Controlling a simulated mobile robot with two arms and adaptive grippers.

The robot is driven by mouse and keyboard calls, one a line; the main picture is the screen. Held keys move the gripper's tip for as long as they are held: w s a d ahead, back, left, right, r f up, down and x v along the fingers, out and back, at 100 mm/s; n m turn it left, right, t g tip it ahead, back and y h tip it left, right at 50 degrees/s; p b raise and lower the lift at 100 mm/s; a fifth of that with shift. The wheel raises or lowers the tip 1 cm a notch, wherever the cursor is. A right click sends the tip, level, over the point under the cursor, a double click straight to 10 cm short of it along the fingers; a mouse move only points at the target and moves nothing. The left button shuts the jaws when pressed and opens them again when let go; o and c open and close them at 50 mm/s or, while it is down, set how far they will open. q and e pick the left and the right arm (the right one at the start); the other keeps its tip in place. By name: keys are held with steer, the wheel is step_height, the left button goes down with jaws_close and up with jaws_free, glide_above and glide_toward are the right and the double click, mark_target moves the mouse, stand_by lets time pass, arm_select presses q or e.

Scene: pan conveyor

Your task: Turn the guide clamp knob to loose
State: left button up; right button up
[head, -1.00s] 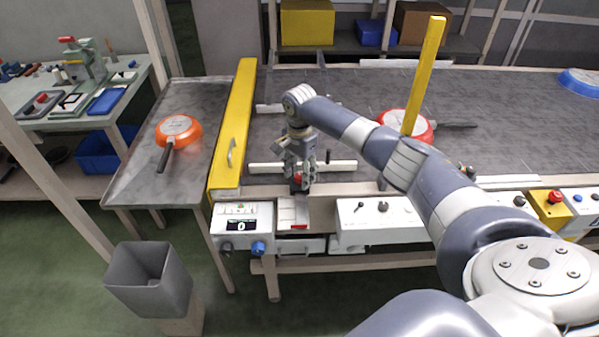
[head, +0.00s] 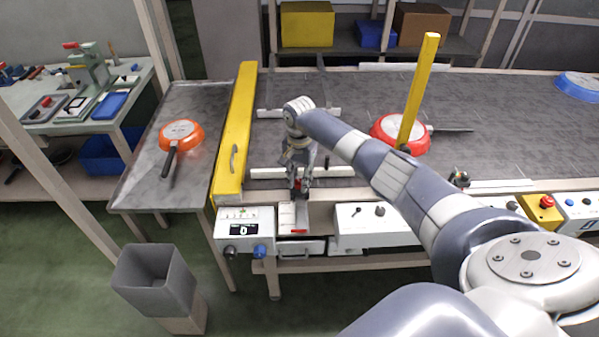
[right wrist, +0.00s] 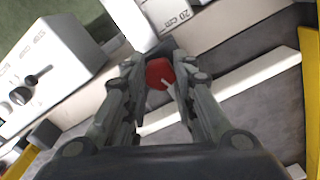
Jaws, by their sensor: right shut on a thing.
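The guide clamp knob (right wrist: 159,73) is red with a pale pointer line, seen in the right wrist view between my fingertips. In the head view it is a small red spot (head: 298,184) at the near edge of the conveyor, mostly hidden by the gripper. My right gripper (head: 299,186) points down over it and is shut on it; both fingers also show in the right wrist view (right wrist: 158,84). A white scale plate marked 20 cm (right wrist: 172,14) lies beside the knob. My left gripper is not in view.
White guide rails (head: 330,171) cross the conveyor (head: 480,110) near the gripper. A yellow gate bar (head: 236,130) stands left, and a yellow post (head: 418,90) rises near a red pan (head: 385,126). White control boxes (head: 375,225) line the front edge.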

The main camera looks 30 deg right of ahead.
steer(key=n+p, duration=0.1)
steer(key=n, duration=0.2)
steer(key=shift+a+r, duration=0.1)
steer(key=n+p, duration=0.1)
steer(key=n, duration=0.3)
steer(key=n+p, duration=0.1)
steer(key=n, duration=0.4)
steer(key=shift+n, duration=1.9)
steer(key=o, duration=1.1)
